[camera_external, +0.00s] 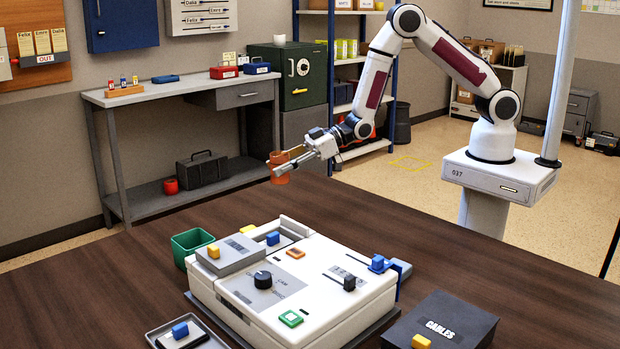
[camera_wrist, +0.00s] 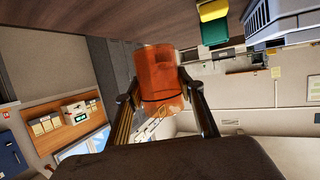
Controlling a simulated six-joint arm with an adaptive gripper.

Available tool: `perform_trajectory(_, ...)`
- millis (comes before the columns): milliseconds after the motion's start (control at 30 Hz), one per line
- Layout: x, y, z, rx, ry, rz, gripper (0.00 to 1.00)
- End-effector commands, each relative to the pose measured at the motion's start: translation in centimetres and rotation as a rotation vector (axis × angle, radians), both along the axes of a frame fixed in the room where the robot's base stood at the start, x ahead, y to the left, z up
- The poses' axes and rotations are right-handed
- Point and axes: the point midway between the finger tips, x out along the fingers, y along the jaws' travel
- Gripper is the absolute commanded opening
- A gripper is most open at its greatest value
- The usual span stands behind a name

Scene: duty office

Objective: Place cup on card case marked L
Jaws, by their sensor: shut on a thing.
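My gripper (camera_external: 290,160) is shut on an orange cup (camera_external: 279,168) and holds it in the air beyond the table's far edge, left of my arm's base. In the wrist view the cup (camera_wrist: 160,75) sits between the two fingers. I cannot make out a letter L on any case. A flat grey case (camera_external: 222,262) with a yellow block on it lies on the left of the white console, but I cannot tell whether it is the card case.
The white console (camera_external: 330,304) with knobs and coloured blocks stands on the dark table (camera_external: 90,290). A green bin (camera_external: 190,246) is behind it, a small tray (camera_external: 158,330) at front left, and a black CABLES box (camera_external: 458,318) at right. The table's left part is clear.

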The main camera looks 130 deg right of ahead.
Motion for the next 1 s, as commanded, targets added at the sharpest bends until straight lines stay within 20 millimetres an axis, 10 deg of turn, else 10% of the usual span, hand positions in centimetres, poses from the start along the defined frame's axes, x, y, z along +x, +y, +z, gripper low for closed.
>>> perform_trajectory(467,1.6,2.3,0.3,-0.003,-0.003,0.041,0.18)
perform_trajectory(1000,7.5,17.7,1.9,-0.013,-0.007,0.308,0.18)
